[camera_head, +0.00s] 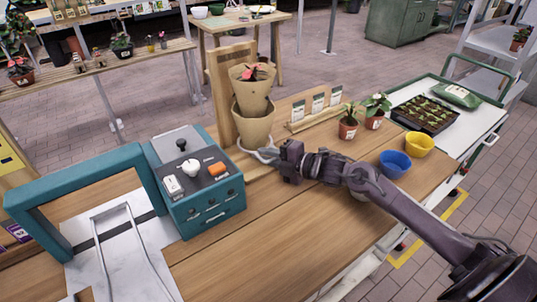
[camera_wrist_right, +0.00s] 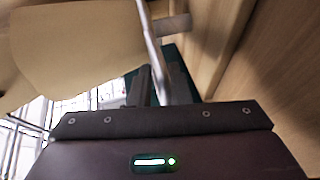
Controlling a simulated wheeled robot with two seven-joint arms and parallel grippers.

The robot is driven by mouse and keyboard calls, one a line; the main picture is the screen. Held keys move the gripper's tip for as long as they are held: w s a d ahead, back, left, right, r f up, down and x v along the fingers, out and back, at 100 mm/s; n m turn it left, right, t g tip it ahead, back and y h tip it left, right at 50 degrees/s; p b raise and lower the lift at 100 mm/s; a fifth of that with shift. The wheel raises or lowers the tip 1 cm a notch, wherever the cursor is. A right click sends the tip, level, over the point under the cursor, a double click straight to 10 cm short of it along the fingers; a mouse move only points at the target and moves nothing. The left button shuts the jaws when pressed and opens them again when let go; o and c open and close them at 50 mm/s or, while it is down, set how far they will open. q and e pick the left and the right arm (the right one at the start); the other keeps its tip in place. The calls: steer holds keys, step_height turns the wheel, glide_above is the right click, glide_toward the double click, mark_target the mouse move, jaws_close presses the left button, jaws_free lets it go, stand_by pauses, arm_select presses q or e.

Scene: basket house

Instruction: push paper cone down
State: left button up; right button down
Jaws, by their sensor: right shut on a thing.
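A tan paper cone (camera_head: 253,128) stands upright in front of a wooden upright board (camera_head: 222,95). A second tan cone-shaped wrap (camera_head: 250,92) with a red-leaved plant sits in its top. A pale metal ring or bar (camera_head: 262,156) shows at the cone's foot. My right gripper (camera_head: 278,158) is low, just right of the cone. In the right wrist view its narrow fingers (camera_wrist_right: 160,88) are shut on a thin metal rod (camera_wrist_right: 149,35), with tan paper (camera_wrist_right: 75,50) close on the left. My left gripper is out of view.
A teal control box (camera_head: 200,190) and teal frame (camera_head: 85,185) stand left on the wooden table. Seed packets (camera_head: 317,103), potted plants (camera_head: 348,125), a blue bowl (camera_head: 394,164) and a yellow bowl (camera_head: 419,143) are right. The table front is clear.

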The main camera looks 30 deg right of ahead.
steer(key=shift+f, duration=0.8)
steer(key=shift+r, duration=0.15)
steer(key=c, duration=1.5)
jaws_free()
steer(key=shift+r, duration=0.1)
steer(key=shift+s+d, duration=0.35)
steer(key=shift+s, duration=0.15)
steer(key=shift+b+v, duration=0.4)
steer(key=shift+v, duration=2.9)
steer(key=shift+r, duration=0.1)
